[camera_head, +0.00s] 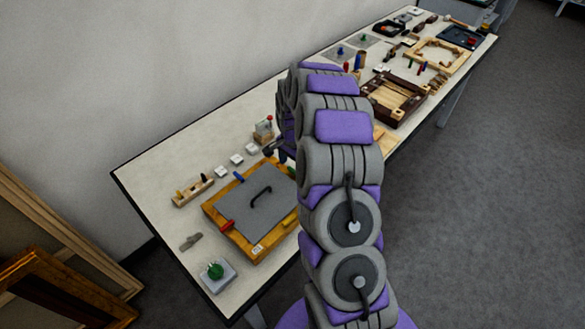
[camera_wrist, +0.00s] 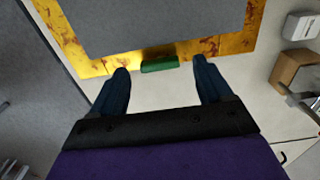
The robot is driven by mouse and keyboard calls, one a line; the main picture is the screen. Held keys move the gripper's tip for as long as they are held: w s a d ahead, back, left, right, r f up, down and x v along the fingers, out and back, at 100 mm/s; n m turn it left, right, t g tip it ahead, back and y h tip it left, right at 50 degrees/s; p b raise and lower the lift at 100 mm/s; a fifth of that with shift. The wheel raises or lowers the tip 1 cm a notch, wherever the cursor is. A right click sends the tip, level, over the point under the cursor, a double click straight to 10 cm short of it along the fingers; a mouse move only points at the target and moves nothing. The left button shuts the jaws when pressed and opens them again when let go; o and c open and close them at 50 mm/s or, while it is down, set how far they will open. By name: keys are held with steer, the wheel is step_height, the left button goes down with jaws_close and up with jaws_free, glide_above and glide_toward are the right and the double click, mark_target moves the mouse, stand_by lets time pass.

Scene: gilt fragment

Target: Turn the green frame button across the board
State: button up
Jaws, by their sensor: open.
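The green frame button (camera_wrist: 160,64) lies lengthwise along the near rail of the gilt frame (camera_wrist: 222,47) in the wrist view. It is parallel to the rail, not across the grey board (camera_wrist: 150,22). My gripper (camera_wrist: 161,67) is open, with one dark blue finger on either side of the button and a gap at each end. I cannot tell its height above the button. In the head view the gilt frame (camera_head: 248,254) lies on the table with the grey board (camera_head: 256,205) in it.
A red button (camera_head: 227,225), a blue button (camera_head: 239,177) and a yellow button (camera_head: 291,217) sit on other frame sides. A black handle (camera_head: 260,191) stands on the board. A wooden block (camera_wrist: 292,70) is right of my gripper. White blocks (camera_head: 237,160) lie behind the frame.

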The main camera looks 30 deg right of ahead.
steer(key=shift+f, duration=0.85)
steer(key=shift+d+f, duration=0.25)
steer(key=shift+c, duration=0.4)
steer(key=shift+a, duration=0.15)
steer(key=c, duration=1)
steer(key=shift+o, duration=0.2)
steer(key=shift+r, duration=0.1)
